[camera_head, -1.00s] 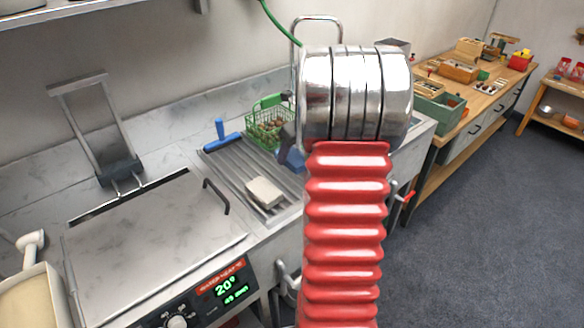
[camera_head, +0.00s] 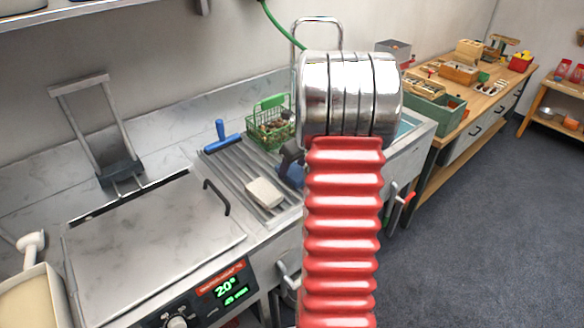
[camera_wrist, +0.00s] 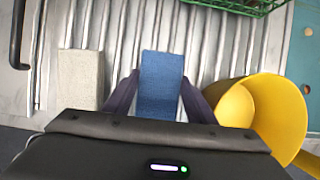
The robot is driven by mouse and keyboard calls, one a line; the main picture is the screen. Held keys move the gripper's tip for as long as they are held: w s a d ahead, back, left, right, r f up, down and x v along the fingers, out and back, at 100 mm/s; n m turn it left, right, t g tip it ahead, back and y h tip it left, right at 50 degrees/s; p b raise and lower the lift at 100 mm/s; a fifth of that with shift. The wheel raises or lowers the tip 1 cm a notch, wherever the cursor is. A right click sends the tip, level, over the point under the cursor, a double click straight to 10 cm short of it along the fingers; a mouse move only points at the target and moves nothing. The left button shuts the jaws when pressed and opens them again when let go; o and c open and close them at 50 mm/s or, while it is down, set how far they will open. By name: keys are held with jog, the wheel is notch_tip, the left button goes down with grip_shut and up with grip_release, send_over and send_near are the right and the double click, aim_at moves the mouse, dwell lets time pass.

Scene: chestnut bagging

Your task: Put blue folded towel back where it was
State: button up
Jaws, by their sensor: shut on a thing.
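The blue folded towel (camera_wrist: 161,72) is between the two dark fingers of my gripper (camera_wrist: 160,97), which is shut on it. It sits over the ridged metal drainboard (camera_wrist: 118,30); I cannot tell whether it touches the ridges. A pale beige folded cloth or block (camera_wrist: 80,78) lies to its left, apart from it. In the head view a little of the blue towel (camera_head: 293,174) shows left of my red arm sleeve; the rest is hidden.
A yellow funnel-like vessel (camera_wrist: 268,105) stands close right of my gripper. A green wire basket (camera_wrist: 240,5) lies beyond it and also shows in the head view (camera_head: 268,127). A blue-handled squeegee (camera_head: 221,138) lies on the drainboard's back left. A steel-lidded appliance (camera_head: 150,235) stands left.

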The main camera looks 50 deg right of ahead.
jog(key=o, duration=0.8)
jog(key=shift+f, duration=0.1)
jog(key=v, duration=1.2)
